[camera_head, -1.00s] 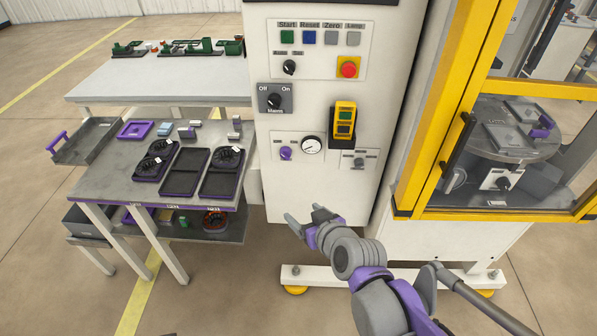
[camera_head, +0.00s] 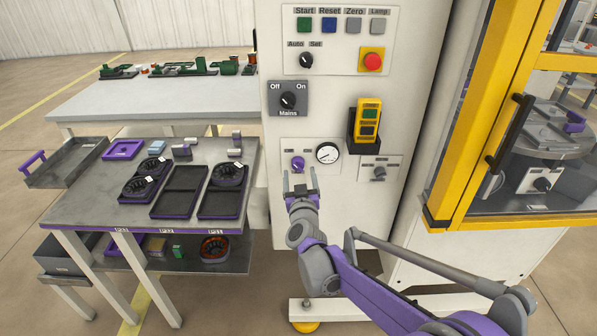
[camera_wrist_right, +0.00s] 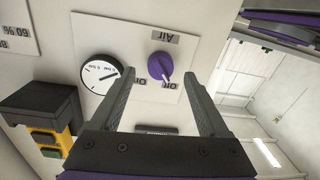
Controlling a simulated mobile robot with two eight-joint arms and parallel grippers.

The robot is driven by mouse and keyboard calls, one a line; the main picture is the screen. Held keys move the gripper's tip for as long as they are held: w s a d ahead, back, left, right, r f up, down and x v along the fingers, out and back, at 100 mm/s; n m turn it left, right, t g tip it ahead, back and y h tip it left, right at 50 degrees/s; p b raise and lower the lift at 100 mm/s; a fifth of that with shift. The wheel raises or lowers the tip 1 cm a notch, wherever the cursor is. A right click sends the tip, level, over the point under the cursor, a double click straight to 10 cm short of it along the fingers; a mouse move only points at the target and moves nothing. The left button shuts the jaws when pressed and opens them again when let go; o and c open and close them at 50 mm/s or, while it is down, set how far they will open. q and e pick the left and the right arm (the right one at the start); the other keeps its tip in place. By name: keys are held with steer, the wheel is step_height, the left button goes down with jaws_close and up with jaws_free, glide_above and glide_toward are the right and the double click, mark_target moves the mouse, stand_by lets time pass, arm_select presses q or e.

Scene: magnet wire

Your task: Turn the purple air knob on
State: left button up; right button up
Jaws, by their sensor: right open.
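The purple air knob (camera_head: 298,163) sits on a white plate on the front of the control cabinet, left of a round gauge (camera_head: 327,153). In the right wrist view the knob (camera_wrist_right: 161,66) shows in full, with an "Air" label and two position labels, and the gauge (camera_wrist_right: 100,73) is beside it. My right gripper (camera_head: 300,174) is open and empty, just below the knob in the head view. In the right wrist view its fingers (camera_wrist_right: 160,88) are spread, with the knob beyond them and between their tips. I see no contact. My left gripper is not in view.
The cabinet also carries a mains switch (camera_head: 288,100), a red button (camera_head: 372,62), a yellow pendant (camera_head: 367,118) in a black holder and a smaller grey knob (camera_head: 379,173). A workbench (camera_head: 85,205) with trays stands left. A yellow-framed enclosure (camera_head: 500,110) stands right.

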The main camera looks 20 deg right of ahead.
mark_target(299, 168)
steer(key=shift+x, duration=1.7)
jaws_close()
